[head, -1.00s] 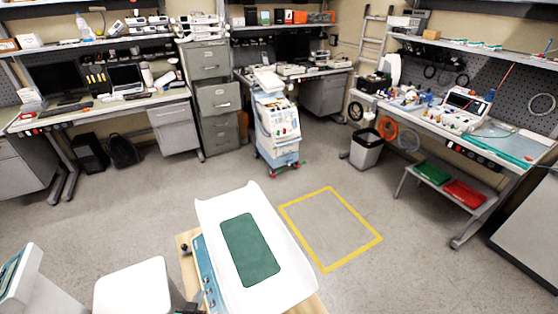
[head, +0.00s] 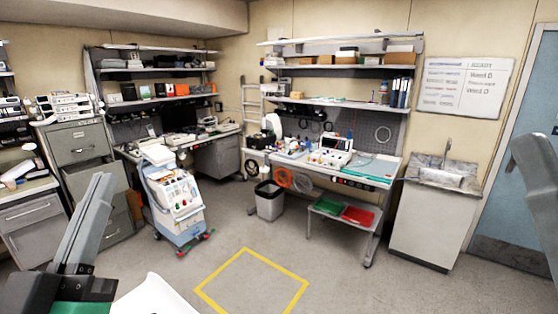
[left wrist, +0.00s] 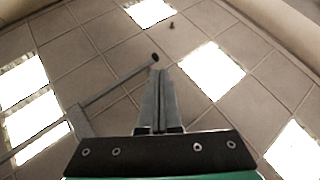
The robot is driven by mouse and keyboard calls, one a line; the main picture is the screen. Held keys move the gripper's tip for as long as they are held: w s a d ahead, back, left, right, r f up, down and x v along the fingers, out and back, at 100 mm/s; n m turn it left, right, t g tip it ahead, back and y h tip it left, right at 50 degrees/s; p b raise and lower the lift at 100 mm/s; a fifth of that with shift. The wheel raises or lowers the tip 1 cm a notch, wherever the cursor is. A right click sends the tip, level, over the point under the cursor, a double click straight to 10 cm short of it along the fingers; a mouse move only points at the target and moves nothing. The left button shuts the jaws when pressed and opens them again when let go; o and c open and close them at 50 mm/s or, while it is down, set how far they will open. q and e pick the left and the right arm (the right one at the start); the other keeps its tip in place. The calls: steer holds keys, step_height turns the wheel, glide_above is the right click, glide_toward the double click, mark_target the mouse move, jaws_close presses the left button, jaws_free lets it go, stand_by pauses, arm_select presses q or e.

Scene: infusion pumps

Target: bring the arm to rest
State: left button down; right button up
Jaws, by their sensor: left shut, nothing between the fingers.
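My left gripper (head: 103,180) stands at the lower left of the head view, its grey fingers pointing up and its green-and-dark body at the bottom edge. In the left wrist view, its two fingers (left wrist: 160,76) lie together, shut and empty. That view looks up at the tiled ceiling with bright light panels. A grey arm part, which looks like mine, shows at the right edge of the head view.
A white tray edge (head: 157,298) is low, beside my left gripper. A wheeled pump cart (head: 172,195), a bin (head: 269,203), a workbench (head: 365,177) and a sink cabinet (head: 432,222) stand beyond. The yellow floor square (head: 250,251) is empty.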

arm_select(q)
steer(key=s+d+r+m+t+h, duration=0.2)
steer(key=s+r+t, duration=0.1)
steer(key=s+r, duration=0.5)
step_height(320, 180, up, 20)
steer(key=m+h+p, duration=0.1)
steer(key=p, duration=2)
steer(key=shift+s+d+g+h, duration=0.3)
steer(key=shift+s+d+h, duration=0.1)
steer(key=shift+s, duration=0.05)
steer(key=shift+a+y, duration=0.1)
steer(key=shift+y, duration=0.2)
